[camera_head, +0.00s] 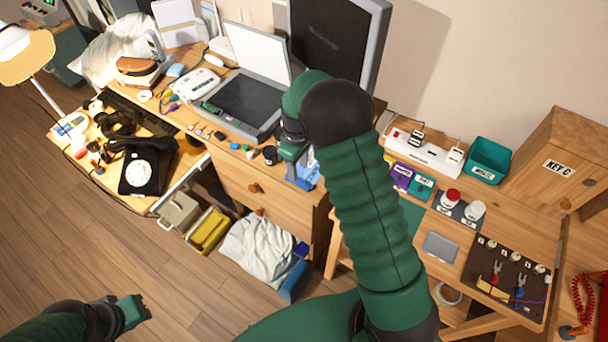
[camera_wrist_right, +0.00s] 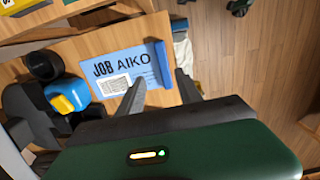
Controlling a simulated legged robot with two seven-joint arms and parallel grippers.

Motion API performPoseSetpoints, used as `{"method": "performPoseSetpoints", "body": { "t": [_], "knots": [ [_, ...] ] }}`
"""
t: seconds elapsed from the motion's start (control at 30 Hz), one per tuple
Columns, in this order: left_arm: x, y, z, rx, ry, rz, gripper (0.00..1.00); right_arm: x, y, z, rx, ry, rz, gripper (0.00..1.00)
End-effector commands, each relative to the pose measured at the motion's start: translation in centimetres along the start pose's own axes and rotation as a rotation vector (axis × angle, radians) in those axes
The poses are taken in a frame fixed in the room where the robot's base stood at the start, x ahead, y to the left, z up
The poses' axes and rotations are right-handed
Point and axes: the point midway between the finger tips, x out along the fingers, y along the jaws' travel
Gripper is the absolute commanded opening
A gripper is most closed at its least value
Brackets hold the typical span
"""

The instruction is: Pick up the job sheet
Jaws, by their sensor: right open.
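The job sheet (camera_wrist_right: 133,62) is a blue sheet printed "JOB AIKO" with a white label. It lies on the wooden desk top in the right wrist view, with a darker blue upright piece (camera_wrist_right: 162,64) at its right end. In the head view the sheet (camera_head: 308,174) shows only partly beside my right arm. My right gripper (camera_wrist_right: 158,78) is open and empty, its fingertips over the sheet's lower right part near the blue piece. I cannot tell whether they touch it. My left gripper (camera_head: 134,308) is low at the left, away from the desk; its jaws are unclear.
A black mug (camera_head: 270,155) stands on the desk near the sheet. A blue and yellow object (camera_wrist_right: 67,96) lies left of it in the wrist view. Floor is clear at left.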

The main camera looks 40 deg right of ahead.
Motion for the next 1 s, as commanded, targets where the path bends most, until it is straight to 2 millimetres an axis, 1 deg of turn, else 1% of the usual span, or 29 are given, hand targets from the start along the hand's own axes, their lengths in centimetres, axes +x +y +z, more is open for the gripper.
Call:
{"method": "performPoseSetpoints", "body": {
  "t": [0.13, 0.23, 0.3, 0.47, 0.5, 0.8, 0.83, 1.0],
  "knots": [
    [-0.1, 0.0, 0.0, 0.000, 0.000, 0.000, 0.23, 2.7, -0.7, 0.4, 0.001, -0.005, -0.002, 0.42],
    [-0.1, 0.0, 0.0, 0.000, 0.000, 0.000, 0.23, 4.2, -0.6, 0.4, 0.000, -0.003, -0.001, 0.42],
    [-0.1, 0.0, 0.0, 0.000, 0.000, 0.000, 0.23, 4.7, -0.6, 0.3, 0.000, -0.002, 0.000, 0.42],
    [-0.1, 0.0, 0.0, 0.000, 0.000, 0.000, 0.23, 4.7, -0.6, 0.3, 0.000, 0.000, 0.001, 0.42],
    [-0.1, 0.0, 0.0, 0.000, 0.000, 0.000, 0.23, 4.7, -0.6, 0.3, 0.000, 0.000, 0.001, 0.41],
    [-0.1, 0.0, 0.0, 0.000, 0.000, 0.000, 0.23, 4.7, -0.6, 0.3, 0.001, -0.001, 0.001, 0.01],
    [-0.1, 0.0, 0.0, 0.000, 0.000, 0.000, 0.23, 4.7, -0.6, 0.3, 0.001, 0.000, 0.001, 0.00],
    [-0.1, 0.0, 0.0, 0.000, 0.000, 0.000, 0.23, 4.7, -0.5, 0.3, 0.001, 0.000, 0.001, 0.00]
  ]
}}
